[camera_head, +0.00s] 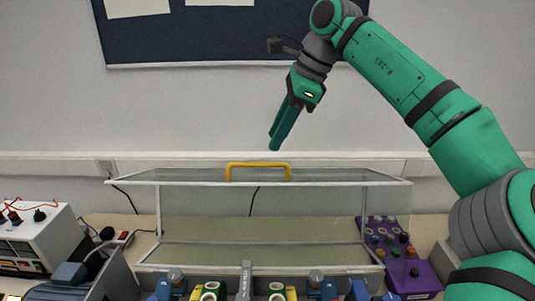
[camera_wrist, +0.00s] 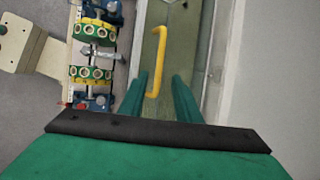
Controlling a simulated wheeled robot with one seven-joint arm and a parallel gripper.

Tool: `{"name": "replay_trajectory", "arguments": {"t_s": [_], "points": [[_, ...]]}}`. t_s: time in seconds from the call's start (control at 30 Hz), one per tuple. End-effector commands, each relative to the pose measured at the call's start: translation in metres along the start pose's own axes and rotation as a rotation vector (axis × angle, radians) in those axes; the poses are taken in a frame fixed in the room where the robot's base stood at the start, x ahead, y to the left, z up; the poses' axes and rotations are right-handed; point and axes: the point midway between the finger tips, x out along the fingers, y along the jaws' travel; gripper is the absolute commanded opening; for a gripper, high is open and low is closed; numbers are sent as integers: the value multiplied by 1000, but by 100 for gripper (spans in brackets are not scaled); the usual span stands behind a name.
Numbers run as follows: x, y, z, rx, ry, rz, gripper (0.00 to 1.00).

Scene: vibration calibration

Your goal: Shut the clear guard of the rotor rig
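The clear guard (camera_head: 385,200) of the rotor rig has a thin pale frame and stands raised behind the rotor parts. A yellow handle (camera_head: 258,165) sits on its upper edge; it also shows in the wrist view (camera_wrist: 160,45). The rotor rig's discs (camera_head: 210,291) lie uncovered along the bottom edge, and in the wrist view they show at left (camera_wrist: 92,73). My gripper (camera_head: 275,146) points down above the handle, apart from it. In the wrist view my gripper's fingers (camera_wrist: 161,80) are spread and empty, with the handle's near end seen between them.
A purple control box (camera_head: 415,277) with knobs stands right of the guard. A white instrument with red leads (camera_head: 40,235) stands at left, near a grey-blue motor (camera_head: 100,275). The wall with a dark board (camera_head: 230,42) is close behind.

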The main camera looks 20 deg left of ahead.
Motion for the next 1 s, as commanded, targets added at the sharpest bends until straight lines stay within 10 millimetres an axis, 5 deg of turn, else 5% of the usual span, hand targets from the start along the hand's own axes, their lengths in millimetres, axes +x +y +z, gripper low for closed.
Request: {"name": "replay_trajectory", "arguments": {"t_s": [0.4, 0.83, 1.0], "points": [[63, 0, 0, -1, 0, 2, 30], [72, 0, -1, 2, -1, -1, 30], [72, 0, -1, 2, -1, -1, 0]]}}
